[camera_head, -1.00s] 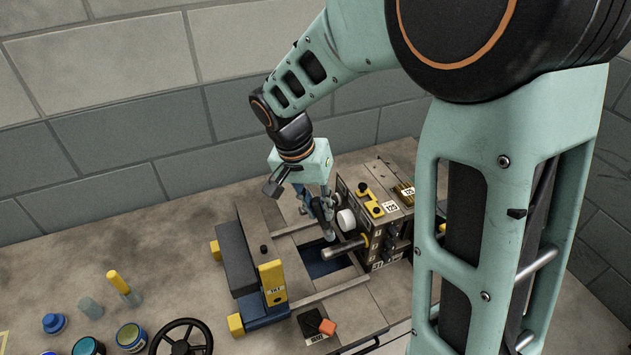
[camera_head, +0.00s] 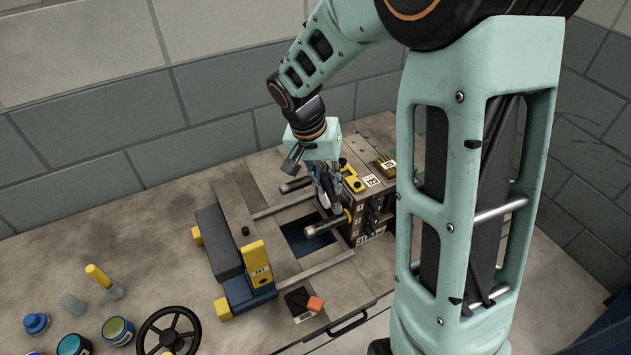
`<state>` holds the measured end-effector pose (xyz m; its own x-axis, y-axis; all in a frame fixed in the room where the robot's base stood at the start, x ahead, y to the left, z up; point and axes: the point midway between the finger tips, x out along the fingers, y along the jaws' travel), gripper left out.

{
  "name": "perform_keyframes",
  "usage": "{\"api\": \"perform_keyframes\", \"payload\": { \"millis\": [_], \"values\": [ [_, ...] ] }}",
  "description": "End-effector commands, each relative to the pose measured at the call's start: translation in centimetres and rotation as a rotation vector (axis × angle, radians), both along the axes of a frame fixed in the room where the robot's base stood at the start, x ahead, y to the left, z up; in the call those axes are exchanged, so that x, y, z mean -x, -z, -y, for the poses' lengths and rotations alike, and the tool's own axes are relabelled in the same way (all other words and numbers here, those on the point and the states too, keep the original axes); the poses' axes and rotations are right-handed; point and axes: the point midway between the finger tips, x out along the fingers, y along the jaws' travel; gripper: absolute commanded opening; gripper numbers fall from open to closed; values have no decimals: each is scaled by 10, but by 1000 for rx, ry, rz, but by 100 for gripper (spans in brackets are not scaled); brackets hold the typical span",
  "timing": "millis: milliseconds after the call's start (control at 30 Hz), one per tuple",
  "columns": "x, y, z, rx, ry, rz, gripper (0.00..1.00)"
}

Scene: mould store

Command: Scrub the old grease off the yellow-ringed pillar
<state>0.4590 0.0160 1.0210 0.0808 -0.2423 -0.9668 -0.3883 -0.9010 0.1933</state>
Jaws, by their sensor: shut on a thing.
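The yellow-ringed pillar (camera_head: 322,227) is a grey metal rod that juts out leftward from the dark mould block (camera_head: 362,228). A yellow band (camera_head: 348,215) circles its root. A second, darker pillar (camera_head: 294,185) juts out behind it. My gripper (camera_head: 328,204) points down between the two pillars, close to the root of the yellow-ringed one. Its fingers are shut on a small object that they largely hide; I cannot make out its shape. I cannot tell whether it touches the pillar. Grease on the pillar is too small to make out.
The other mould half (camera_head: 218,243) with yellow corners stands left across a dark opening (camera_head: 300,234). A yellow bracket (camera_head: 352,178) sits on the block. An orange-tipped black item (camera_head: 304,301) lies in front. Jars (camera_head: 117,331), a yellow-handled brush (camera_head: 98,276) and a handwheel (camera_head: 168,334) stand left.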

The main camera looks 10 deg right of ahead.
Motion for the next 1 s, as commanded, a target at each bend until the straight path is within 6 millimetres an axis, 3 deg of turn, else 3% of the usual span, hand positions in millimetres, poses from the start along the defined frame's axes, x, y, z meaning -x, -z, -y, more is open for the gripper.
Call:
{"api": "perform_keyframes", "payload": {
  "millis": [133, 700, 1000],
  "values": [
    [-5, 11, 16, 0, 2, -1, 0],
    [17, -19, -54, -1, -4, 2, 0],
    [23, -27, -71, -1, 0, 0, 0]
  ]
}}
